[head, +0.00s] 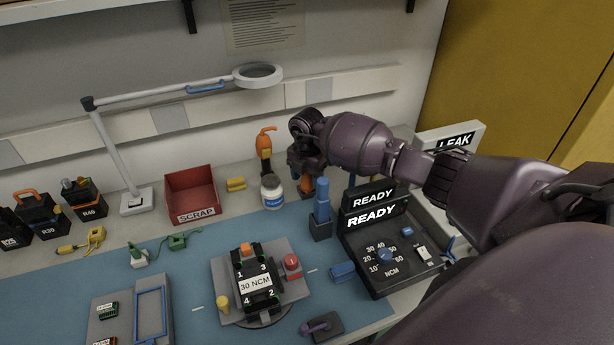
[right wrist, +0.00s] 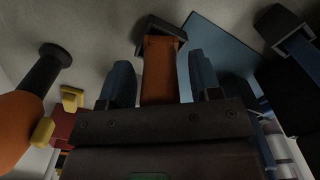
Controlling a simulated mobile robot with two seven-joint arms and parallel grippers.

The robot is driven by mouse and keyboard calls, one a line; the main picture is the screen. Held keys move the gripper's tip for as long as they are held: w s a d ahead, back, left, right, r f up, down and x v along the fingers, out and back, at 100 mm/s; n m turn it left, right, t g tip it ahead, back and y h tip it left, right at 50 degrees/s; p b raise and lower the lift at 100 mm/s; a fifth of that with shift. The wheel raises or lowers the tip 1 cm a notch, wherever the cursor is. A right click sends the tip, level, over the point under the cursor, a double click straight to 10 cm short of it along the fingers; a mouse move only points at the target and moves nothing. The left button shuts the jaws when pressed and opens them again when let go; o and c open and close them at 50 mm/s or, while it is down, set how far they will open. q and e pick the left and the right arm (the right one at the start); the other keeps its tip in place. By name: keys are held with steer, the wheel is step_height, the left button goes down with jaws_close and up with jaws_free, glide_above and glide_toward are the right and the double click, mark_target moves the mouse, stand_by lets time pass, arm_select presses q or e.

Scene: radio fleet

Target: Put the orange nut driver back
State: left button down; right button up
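The orange nut driver (head: 308,186) stands upright at the back of the bench, below my right gripper (head: 304,165). In the right wrist view its orange handle (right wrist: 160,75) lies between my two fingers, its far end in a dark square holder (right wrist: 165,28). Narrow gaps show between handle and fingers, so the right gripper (right wrist: 162,80) looks open around it. The arm hides the top of the handle in the head view. My left gripper is not in view.
A blue driver (head: 322,200) stands in its holder just in front. A white jar (head: 271,192) and an orange tool (head: 264,143) are close on the left. The torque controller (head: 390,255) is on the right. The fixture (head: 256,281) sits on the blue mat.

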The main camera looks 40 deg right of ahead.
steer(key=shift+r, duration=0.15)
step_height(320, 180, up, 13)
steer(key=shift+f+p, duration=0.2)
steer(key=shift+p, duration=0.25)
stand_by(0.6)
